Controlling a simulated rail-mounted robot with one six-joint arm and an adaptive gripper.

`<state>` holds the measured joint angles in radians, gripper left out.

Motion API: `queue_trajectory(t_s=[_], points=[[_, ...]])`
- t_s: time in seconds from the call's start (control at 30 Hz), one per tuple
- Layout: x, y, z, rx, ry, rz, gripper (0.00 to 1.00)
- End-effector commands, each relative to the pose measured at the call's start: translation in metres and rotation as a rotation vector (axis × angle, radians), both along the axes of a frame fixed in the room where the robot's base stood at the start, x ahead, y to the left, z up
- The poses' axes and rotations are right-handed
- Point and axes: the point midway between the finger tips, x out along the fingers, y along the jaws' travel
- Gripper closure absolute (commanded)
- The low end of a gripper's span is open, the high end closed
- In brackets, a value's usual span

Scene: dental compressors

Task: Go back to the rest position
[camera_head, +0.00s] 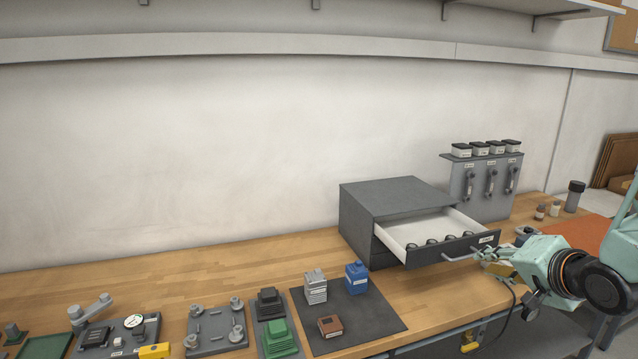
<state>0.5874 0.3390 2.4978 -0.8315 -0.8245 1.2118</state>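My gripper (489,253) is at the right, at the front of the open drawer (436,233). Its fingertips are close to the right end of the drawer's bar handle (461,255). I cannot tell whether they touch the handle or are clear of it. The fingers are small and partly merge with the handle and drawer front, so their opening cannot be made out. The drawer is pulled out of the grey cabinet (362,214) and holds several dark round parts (432,241) along its front.
A grey rack (484,185) with dark-lidded containers stands behind the drawer. A dark mat (352,318) carries a blue block (356,278), a grey block (316,287) and a brown block (330,326). Plates with fixtures (216,328) fill the front left. The bench's back left is clear.

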Motion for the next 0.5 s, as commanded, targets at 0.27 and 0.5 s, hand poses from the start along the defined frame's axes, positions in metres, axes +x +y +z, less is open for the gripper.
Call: queue_trajectory(t_s=[0.27,0.5], points=[[-0.012,0.005,0.023,-0.159,0.060,0.005,0.81],[-0.029,0.010,0.042,-0.280,0.118,0.012,0.81]])
